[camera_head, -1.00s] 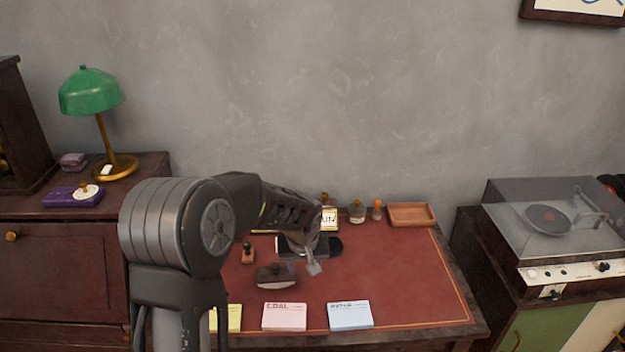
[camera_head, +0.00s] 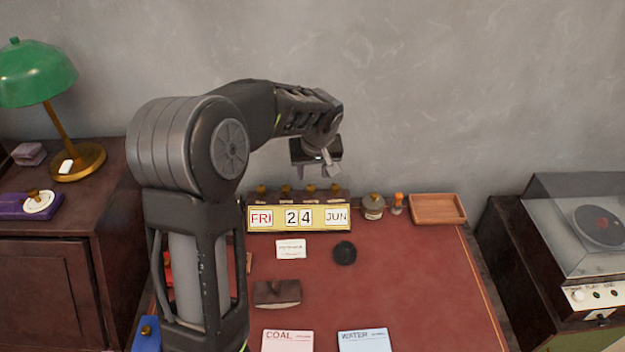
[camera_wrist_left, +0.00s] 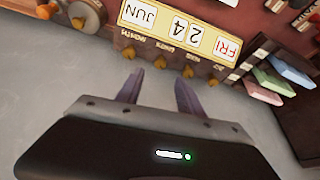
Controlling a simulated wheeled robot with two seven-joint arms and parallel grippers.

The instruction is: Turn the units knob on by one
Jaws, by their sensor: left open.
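The desk calendar (camera_head: 300,228) stands at the back of the desk and reads FRI 24 JUN. Several brass knobs stand along its dark top. The units knob (camera_head: 310,190) is the third from the left, over the 4. In the left wrist view the calendar is upside down, and the units knob (camera_wrist_left: 159,62) lies between the directions of my two fingertips. My left gripper (camera_head: 316,168) hangs above the right half of the calendar, pointing down. It also shows in the left wrist view (camera_wrist_left: 158,85), open and empty, apart from the knobs. My right gripper is not in view.
An ink bottle (camera_head: 373,207), an orange-topped stamp (camera_head: 397,203) and a wooden tray (camera_head: 438,209) stand right of the calendar. A white card (camera_head: 291,249), a round black object (camera_head: 344,253) and a blotter (camera_head: 277,293) lie in front. The grey wall is close behind.

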